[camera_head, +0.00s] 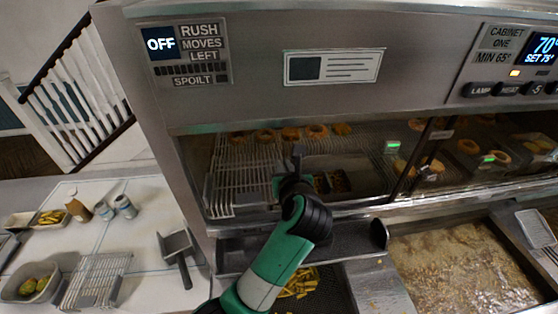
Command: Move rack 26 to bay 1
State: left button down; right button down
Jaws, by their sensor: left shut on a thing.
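My left arm reaches up from the bottom into the lit cabinet (290,211). My left gripper (297,165) is at the cabinet opening, partly hidden behind its own dark wrist. It is shut on a wire rack (240,172) inside the cabinet, though the contact point is hard to see. Several round browned pieces (290,134) show toward the back of the cabinet. No number 26 or bay 1 label is readable. My right gripper is not in view.
A dark tray ledge (350,238) lies below the opening, with chips (300,284) under it. A fryer vat (455,265) of oil is at the right. A white counter (150,215) at the left holds an empty wire rack (97,279), a scoop (178,250) and tubs.

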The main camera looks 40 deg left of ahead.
aim_at(281, 159)
pick_arm(q)
jog(key=w+a, duration=0.1)
jog(key=a, duration=0.1)
jog(key=w+a, duration=0.2)
jog(key=shift+w, duration=0.1)
notch_tip(281, 159, down, 3)
jog(key=shift+f+p, duration=0.15)
jog(key=shift+p, duration=0.5)
jog(key=shift+f, duration=0.1)
jog(key=shift+f+b, duration=0.3)
jog(key=shift+f, duration=0.25)
jog(key=c, duration=0.9)
grip_release()
